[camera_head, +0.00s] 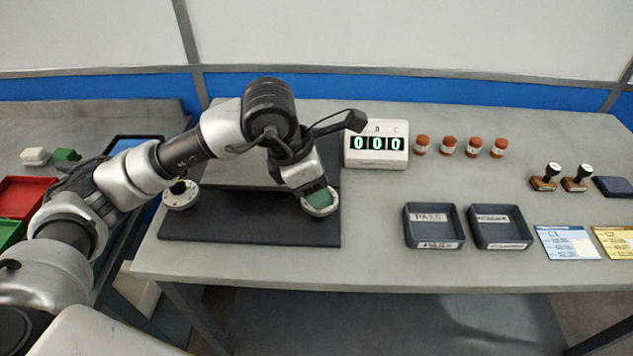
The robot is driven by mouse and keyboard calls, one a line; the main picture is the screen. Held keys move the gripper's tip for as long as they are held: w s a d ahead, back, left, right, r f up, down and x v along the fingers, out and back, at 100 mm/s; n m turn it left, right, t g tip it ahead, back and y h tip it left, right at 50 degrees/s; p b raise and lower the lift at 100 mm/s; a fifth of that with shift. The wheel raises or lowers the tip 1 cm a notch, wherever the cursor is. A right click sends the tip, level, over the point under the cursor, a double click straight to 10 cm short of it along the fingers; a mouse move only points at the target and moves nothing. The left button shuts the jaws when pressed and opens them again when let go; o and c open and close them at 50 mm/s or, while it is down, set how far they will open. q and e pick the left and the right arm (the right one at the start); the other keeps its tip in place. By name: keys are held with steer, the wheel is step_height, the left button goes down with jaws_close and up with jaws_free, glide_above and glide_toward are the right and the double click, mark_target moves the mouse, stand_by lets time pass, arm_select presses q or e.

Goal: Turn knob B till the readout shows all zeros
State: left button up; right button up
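The readout (376,150) is a white box at the back of the bench with three green digits showing 0 0 0. Letters B and C show above its digits; the arm's cable partly covers its left edge. A dark mat (250,230) lies in front of it. A white round dial with a dark knob (180,193) is at the mat's left edge. A second white dial (319,211) is at its right side, under my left gripper (319,200). The gripper points down onto it and hides its knob, so its grip is unclear. No knob letter is legible. My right gripper is out of view.
Several orange-capped jars (448,146) stand right of the readout. Two dark trays (434,228) (499,228), two stamps (545,178) (577,179) and cards (566,243) are farther right. Red (22,200) and green bins are on a side table at left.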

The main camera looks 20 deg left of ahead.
arm_select(q)
steer(key=v, duration=1)
steer(key=shift+s+r, duration=0.15)
steer(key=shift+r, duration=0.2)
steer(key=shift+a, duration=0.15)
